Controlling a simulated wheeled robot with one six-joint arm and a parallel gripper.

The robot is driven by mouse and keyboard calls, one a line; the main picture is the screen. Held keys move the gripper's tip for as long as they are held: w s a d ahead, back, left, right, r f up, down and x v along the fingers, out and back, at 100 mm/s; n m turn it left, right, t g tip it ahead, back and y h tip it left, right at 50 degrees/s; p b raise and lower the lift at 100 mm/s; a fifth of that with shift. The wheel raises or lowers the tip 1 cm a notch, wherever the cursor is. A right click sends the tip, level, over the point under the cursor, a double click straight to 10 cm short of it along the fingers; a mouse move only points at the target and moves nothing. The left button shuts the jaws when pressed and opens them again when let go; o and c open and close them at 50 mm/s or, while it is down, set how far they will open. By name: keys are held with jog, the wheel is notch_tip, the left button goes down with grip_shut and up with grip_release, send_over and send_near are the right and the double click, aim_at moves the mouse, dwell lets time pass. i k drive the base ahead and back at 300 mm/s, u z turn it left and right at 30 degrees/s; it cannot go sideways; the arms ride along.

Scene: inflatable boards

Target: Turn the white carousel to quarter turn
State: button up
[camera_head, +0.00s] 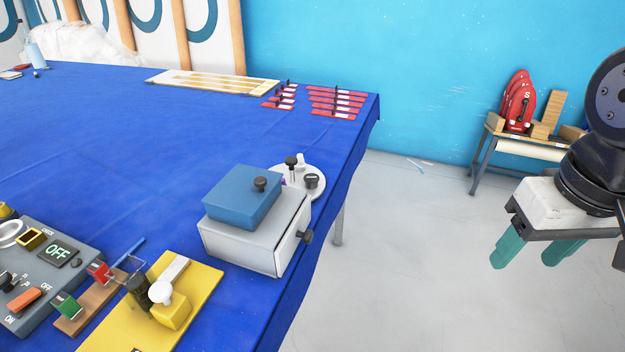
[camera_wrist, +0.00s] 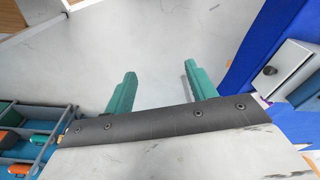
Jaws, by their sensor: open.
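The white carousel (camera_head: 318,192) is a round white disc on the blue table, behind the white box with the blue lid. It carries small dark knobs or pegs and a white one. Its near left part is hidden by the box, so I cannot tell its full turn angle. My gripper (camera_head: 533,252) hangs at the right over the floor, well away from the table and the carousel. Its two green fingers are apart with nothing between them; they also show in the wrist view (camera_wrist: 158,92).
The white box (camera_head: 250,240) with a blue lid (camera_head: 242,196) and side knob stands at the table's right edge. A yellow board (camera_head: 200,290) and a grey control panel (camera_head: 45,262) reading OFF are nearer. Red strips (camera_head: 336,101) lie behind. Free floor lies right of the table.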

aim_at(294, 178)
jog(key=z, duration=0.05)
jog(key=k, duration=0.5)
jog(key=u, duration=0.65)
jog(key=i, duration=0.85)
jog(key=z, duration=0.05)
